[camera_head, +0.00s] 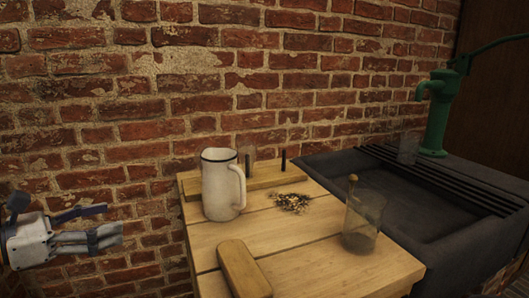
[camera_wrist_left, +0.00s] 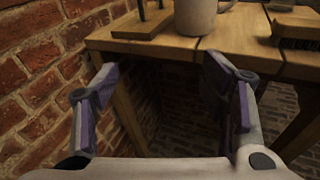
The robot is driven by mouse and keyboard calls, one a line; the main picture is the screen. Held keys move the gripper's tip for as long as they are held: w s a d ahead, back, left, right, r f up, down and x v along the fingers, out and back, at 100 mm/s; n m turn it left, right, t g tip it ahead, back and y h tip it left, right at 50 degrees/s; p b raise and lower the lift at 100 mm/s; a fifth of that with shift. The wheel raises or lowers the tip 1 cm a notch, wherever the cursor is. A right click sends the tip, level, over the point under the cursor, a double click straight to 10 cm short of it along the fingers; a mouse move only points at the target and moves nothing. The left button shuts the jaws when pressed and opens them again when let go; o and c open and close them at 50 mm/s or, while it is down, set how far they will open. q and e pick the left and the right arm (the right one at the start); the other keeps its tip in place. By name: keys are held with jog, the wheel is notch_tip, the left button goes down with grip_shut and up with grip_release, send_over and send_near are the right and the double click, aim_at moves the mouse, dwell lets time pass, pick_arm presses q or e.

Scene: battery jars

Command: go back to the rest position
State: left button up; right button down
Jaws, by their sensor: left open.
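My left gripper (camera_head: 108,222) is at the left edge of the head view, left of the wooden table (camera_head: 290,240) and apart from it. It is open, with nothing between its fingers. In the left wrist view the two spread fingers of the gripper (camera_wrist_left: 160,74) frame the table's edge (camera_wrist_left: 160,50) and the empty space under it. My right gripper is not in view. On the table stand a white enamel jug (camera_head: 217,190) with a dark rim and a clear glass jar (camera_head: 362,222) with a stick-like thing in its mouth.
A wooden rack (camera_head: 262,180) with a dark rod (camera_head: 283,160) lies along the brick wall.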

pick_arm(q)
jog(key=s+d+f+m+g+y+p, duration=0.15)
jog(key=d+f+m+g, duration=0.25)
jog(key=d+f, duration=0.5)
jog(key=s+d+f+m+g+y, duration=0.35)
jog(key=s+f+m+g, duration=0.2)
jog(key=s+f, duration=0.55)
jog(key=s+f+m+g+y+p, duration=0.1)
jog(key=s+f+m, duration=0.3)
jog(key=s+m, duration=0.4)
jog(key=s+f+m+g+y+p, duration=0.2)
jog(key=s+m, duration=0.7)
jog(key=s, duration=1.3)
jog(key=shift+s+a+f+g+y, duration=0.35)
jog(key=shift+f+g+y, duration=0.55)
jog(key=shift+g+y, duration=0.3)
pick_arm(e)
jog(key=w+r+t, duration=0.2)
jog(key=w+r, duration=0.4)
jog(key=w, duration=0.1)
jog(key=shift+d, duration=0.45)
pick_arm(q)
jog(key=shift+w, duration=0.1)
